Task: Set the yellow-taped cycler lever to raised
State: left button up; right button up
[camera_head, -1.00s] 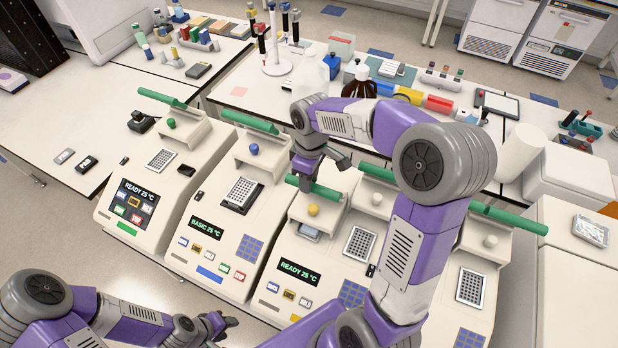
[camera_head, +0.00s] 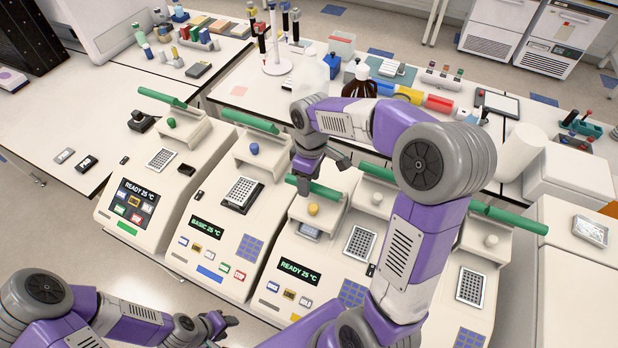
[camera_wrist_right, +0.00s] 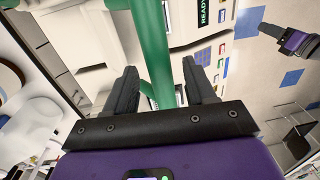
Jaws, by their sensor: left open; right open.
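Several cream cyclers stand in a row, each with a green bar lever. The third from the left has a yellow knob (camera_head: 313,210) and a READY 25 °C display (camera_head: 299,272); I cannot make out yellow tape on any cycler. My right gripper (camera_head: 304,187) is open at the left part of that cycler's green lever (camera_head: 328,193). In the right wrist view the green lever (camera_wrist_right: 155,50) runs between the two open fingers (camera_wrist_right: 160,92); contact cannot be told. My left gripper (camera_head: 222,322) is open, low in front of the cyclers, away from the levers.
A second cycler (camera_head: 215,222) with a blue knob stands to the left, its lever (camera_head: 248,122) nearby. My right arm hides part of the cyclers at right. Bottles, including a brown one (camera_head: 358,82), and racks crowd the bench behind.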

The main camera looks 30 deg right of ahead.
jog(key=r, duration=0.7)
jog(key=shift+w+d+r, duration=0.2)
jog(key=shift+d+r, duration=0.05)
jog(key=shift+r, duration=0.05)
jog(key=shift+c, duration=0.5)
